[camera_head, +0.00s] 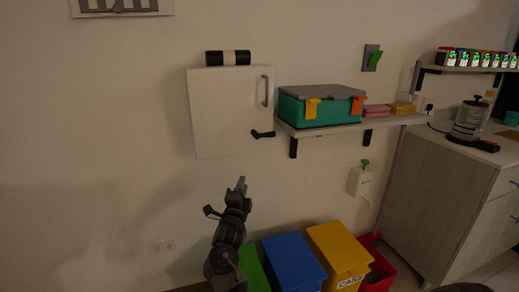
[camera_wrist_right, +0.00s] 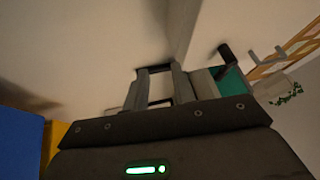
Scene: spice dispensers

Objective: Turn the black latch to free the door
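The black latch (camera_head: 262,134) sits at the lower right edge of the white wall cabinet (camera_head: 222,115). The cabinet door appears shut and has a grey vertical handle (camera_head: 265,90) at its right side. My right gripper (camera_head: 226,197) is below the cabinet, lower and left of the latch, and apart from it. Its two fingers are spread with nothing between them. In the right wrist view the gripper (camera_wrist_right: 160,75) points up along the wall, and a dark part that looks like the latch (camera_wrist_right: 225,53) is to its right. My left gripper is not in view.
A teal box with a grey lid (camera_head: 318,108) stands on a shelf (camera_head: 350,125) right of the cabinet. Blue (camera_head: 292,262) and yellow (camera_head: 338,250) bins stand on the floor below. The wall left of the cabinet is clear.

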